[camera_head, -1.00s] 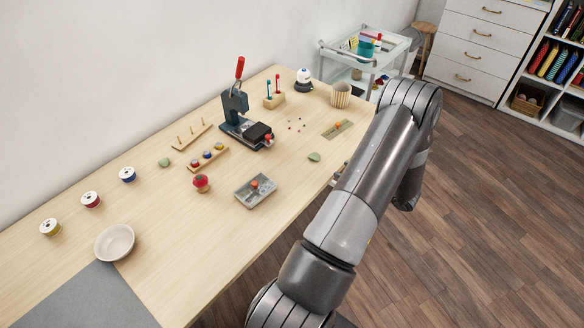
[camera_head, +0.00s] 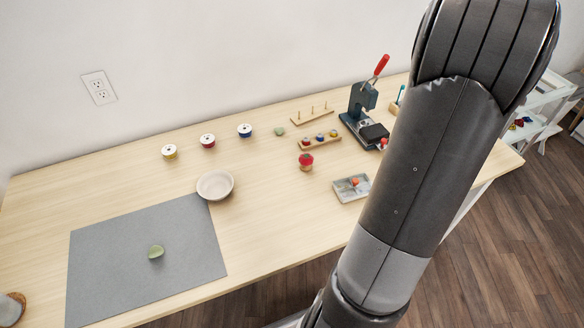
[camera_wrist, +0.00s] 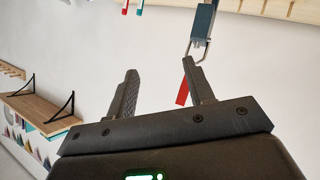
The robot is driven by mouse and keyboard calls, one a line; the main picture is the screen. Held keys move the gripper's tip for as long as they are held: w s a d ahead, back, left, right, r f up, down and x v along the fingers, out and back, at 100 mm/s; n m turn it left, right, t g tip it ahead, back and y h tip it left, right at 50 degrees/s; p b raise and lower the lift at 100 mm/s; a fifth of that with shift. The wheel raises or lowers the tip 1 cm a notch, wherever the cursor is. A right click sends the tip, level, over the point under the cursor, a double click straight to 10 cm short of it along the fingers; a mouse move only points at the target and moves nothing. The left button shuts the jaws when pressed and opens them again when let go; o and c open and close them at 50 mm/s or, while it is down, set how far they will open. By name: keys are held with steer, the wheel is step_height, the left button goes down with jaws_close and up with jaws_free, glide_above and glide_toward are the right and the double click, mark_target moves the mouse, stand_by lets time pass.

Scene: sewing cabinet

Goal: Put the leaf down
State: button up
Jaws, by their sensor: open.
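In the wrist view my gripper (camera_wrist: 161,68) is open, with nothing between its two fingers. The gripper is not in the head view; only my arm shows there, on the right. A green leaf-like piece (camera_head: 156,252) lies on the grey mat (camera_head: 110,290) at the table's front left. A second small green piece (camera_head: 280,131) lies on the wood near the back, left of a pegged wooden strip. At this size I cannot tell for sure which one is the leaf.
A bowl (camera_head: 215,185) stands at the mat's upper right corner. Several spools, a red-topped pincushion (camera_head: 306,161), a grey tray (camera_head: 345,192) and a press with a red handle (camera_head: 381,65) stand farther back and right. My arm hides the table's right part.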

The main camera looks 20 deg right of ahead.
steer(key=w+a+r+m+g, duration=0.1)
steer(key=w+a+r, duration=0.1)
steer(key=a+r, duration=0.75)
steer(key=s+a+r+g+y, duration=0.1)
steer(key=s+a, duration=0.4)
steer(key=a, duration=0.7)
steer(key=s+a+g+y, duration=0.1)
steer(key=s+a, duration=0.4)
steer(key=a, duration=0.8)
steer(key=shift+a+r+g+y, duration=0.3)
steer(key=shift+r+y, duration=0.1)
steer(key=shift+y, duration=0.1)
steer(key=shift+o, duration=1.1)
steer(key=s+a+f+g+y, duration=0.1)
steer(key=s+a+g+y, duration=0.1)
steer(key=s+a, duration=0.8)
steer(key=shift+a+f+n+y, duration=0.15)
steer(key=shift+f+n+y, duration=0.05)
steer(key=shift+n+y, duration=0.25)
